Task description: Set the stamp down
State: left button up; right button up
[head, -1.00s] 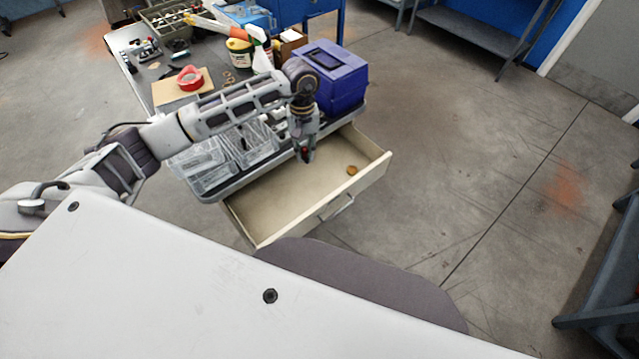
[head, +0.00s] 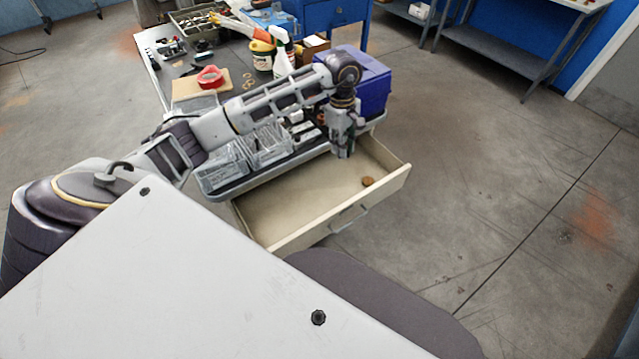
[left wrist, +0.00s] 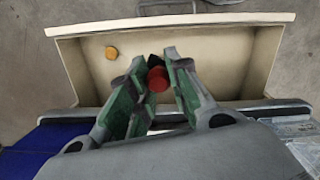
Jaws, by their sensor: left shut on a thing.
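My left gripper (head: 343,150) hangs fingers down over the back part of the open drawer (head: 290,205). In the left wrist view, the left gripper (left wrist: 162,75) is shut on the stamp (left wrist: 158,79), a small piece with a round red end and a dark part beside it. The stamp is between the fingertips, with the pale drawer floor (left wrist: 205,50) behind it. I cannot tell its height above the floor. In the head view the stamp is hidden by the gripper. My right gripper is not in view.
A small round orange-brown object (head: 367,182) lies in the drawer, also seen in the left wrist view (left wrist: 112,53). Clear plastic bins (head: 225,165) and a blue box (head: 372,85) stand on the bench above. Most of the drawer floor is bare.

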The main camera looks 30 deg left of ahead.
pick_arm(q)
jog(key=w+a+f+n+b, duration=0.1)
jog(key=w+a+n+b, duration=0.1)
jog(key=n+b, duration=0.4)
jog(key=w+a+f+n+t+y+b, duration=0.1)
jog(key=a+n+b, duration=0.4)
jog(key=n, duration=1.2)
jog(key=shift+w+a+f+t+b, duration=0.15)
jog(key=shift+w+f+t+b, duration=0.3)
jog(key=shift+b, duration=0.35)
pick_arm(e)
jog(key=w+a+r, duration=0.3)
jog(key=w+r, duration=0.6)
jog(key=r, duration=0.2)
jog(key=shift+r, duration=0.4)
pick_arm(q)
jog(key=shift+r, duration=0.1)
notch_tip(320, 180, down, 23)
jog(key=b, duration=0.6)
jog(key=shift+f, duration=0.4)
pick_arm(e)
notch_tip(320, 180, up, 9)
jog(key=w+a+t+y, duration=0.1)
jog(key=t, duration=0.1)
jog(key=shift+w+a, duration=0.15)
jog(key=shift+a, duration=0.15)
